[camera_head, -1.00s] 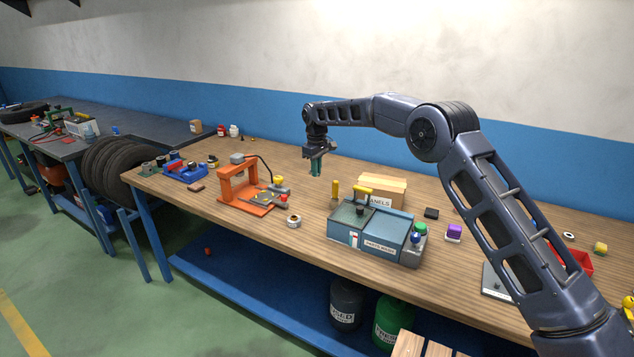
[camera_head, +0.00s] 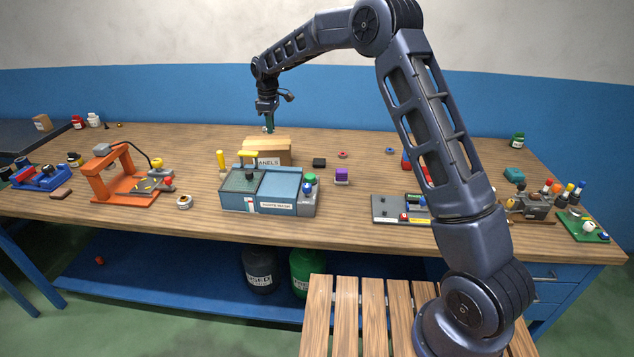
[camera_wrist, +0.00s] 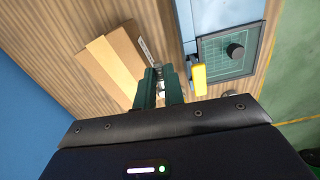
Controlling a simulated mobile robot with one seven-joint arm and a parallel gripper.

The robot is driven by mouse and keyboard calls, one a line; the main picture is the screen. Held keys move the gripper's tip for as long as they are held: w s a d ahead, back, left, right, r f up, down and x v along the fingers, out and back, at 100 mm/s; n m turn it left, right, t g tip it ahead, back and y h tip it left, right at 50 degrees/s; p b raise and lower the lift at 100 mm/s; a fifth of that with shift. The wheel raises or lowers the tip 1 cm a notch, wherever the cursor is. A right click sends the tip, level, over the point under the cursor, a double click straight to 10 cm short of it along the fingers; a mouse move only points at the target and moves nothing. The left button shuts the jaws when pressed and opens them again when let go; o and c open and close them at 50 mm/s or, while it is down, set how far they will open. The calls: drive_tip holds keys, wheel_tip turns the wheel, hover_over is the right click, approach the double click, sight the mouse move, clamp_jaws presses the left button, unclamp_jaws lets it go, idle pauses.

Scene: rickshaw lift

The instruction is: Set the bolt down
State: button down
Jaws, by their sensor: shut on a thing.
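Most of the bolt is hidden between the fingers. I cannot tell how high the fingertips are above the bench.
A blue-grey machine (camera_head: 266,190) with a yellow handle stands in front of the box. A purple block (camera_head: 341,176) and a black block (camera_head: 319,162) lie to the right. An orange press (camera_head: 125,180) stands at left. Bare bench (camera_head: 190,150) lies left of the box.

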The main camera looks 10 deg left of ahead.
drive_tip(key=d+f, duration=0.1)
drive_tip(key=d, duration=1.7)
drive_tip(key=shift+n, duration=0.3)
drive_tip(key=f, duration=1.9)
drive_tip(key=shift+w+f, duration=0.2)
drive_tip(key=shift+f, duration=0.1)
drive_tip(key=shift+f, duration=0.15)
drive_tip(key=c, duration=1.5)
unclamp_jaws()
